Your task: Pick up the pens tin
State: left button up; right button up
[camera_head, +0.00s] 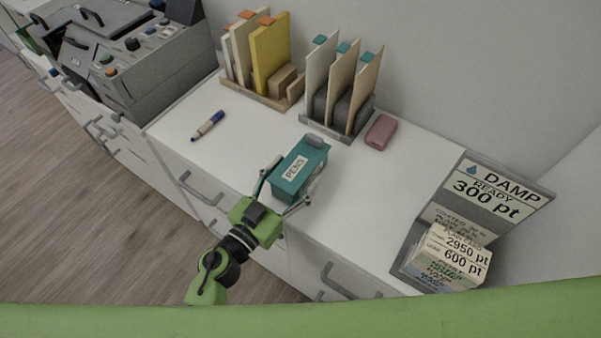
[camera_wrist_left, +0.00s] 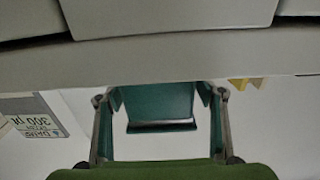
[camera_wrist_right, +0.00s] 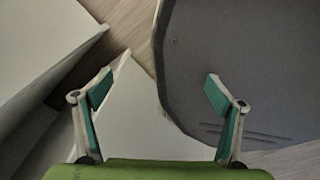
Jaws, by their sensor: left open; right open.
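The pens tin (camera_head: 301,166) is a teal box with a white PENS label, standing on the white desk near its front edge. My left gripper (camera_head: 279,186) is open at the front of the tin, one finger at each side. In the left wrist view the tin (camera_wrist_left: 157,106) shows between the two fingers of the left gripper (camera_wrist_left: 160,100); whether they touch it I cannot tell. My right gripper (camera_wrist_right: 157,95) is open and empty in the right wrist view, away from the tin. It does not show in the head view.
File holders with upright folders (camera_head: 262,52) (camera_head: 338,88) stand behind the tin. A blue-capped marker (camera_head: 208,125) lies to the left, and a pink case (camera_head: 380,132) to the right. A DAMP sign stand (camera_head: 497,190) with cards is at the far right. Desk between is clear.

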pick_arm(q)
jog(key=c, duration=1.3)
jog(key=shift+o, duration=0.2)
jog(key=shift+r, duration=0.2)
